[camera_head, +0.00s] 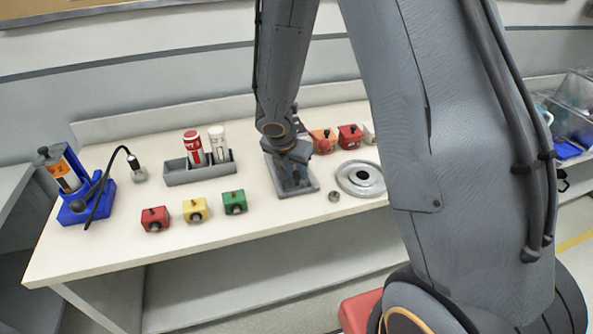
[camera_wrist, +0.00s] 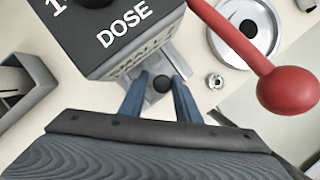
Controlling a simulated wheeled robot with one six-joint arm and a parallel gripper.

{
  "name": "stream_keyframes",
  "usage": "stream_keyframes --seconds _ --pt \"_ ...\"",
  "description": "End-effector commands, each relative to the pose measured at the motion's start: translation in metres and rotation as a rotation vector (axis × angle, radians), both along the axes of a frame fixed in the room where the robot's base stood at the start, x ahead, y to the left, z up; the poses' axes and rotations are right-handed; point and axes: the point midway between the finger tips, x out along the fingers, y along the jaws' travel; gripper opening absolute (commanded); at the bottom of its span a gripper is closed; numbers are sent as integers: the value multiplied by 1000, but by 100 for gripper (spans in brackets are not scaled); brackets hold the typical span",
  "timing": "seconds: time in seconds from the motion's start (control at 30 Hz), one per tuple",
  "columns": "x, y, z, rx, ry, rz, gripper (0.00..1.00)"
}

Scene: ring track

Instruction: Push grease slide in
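The grease dispenser, a dark grey box (camera_wrist: 120,35) marked "1 DOSE", fills the top of the wrist view. A red ball-ended lever (camera_wrist: 285,90) reaches out on its right. A small black knob (camera_wrist: 161,84), perhaps the slide's, shows below the box over a pale metal part. My gripper (camera_wrist: 160,88) has its two blue fingers apart, one on each side of the knob, with visible gaps. Whether it is at the knob's height I cannot tell. In the head view my arm hides most of the dispenser; its grey base plate (camera_head: 297,190) shows.
A silver disc (camera_head: 361,179) and a small nut (camera_head: 334,196) lie right of the base. Red, yellow and green blocks (camera_head: 196,210) stand at the front. A grey tray (camera_head: 190,176) with two tubes and a blue-based device (camera_head: 75,211) are left.

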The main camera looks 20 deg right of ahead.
Motion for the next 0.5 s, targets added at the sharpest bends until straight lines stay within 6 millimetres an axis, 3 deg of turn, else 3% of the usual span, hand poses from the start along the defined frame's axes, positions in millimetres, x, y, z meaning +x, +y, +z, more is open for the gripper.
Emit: stream_keyframes --seconds 0.33,0.5 --pt "-1 0 0 -1 2 -1 41" --pt "-4 3 13 -1 0 -1 41"
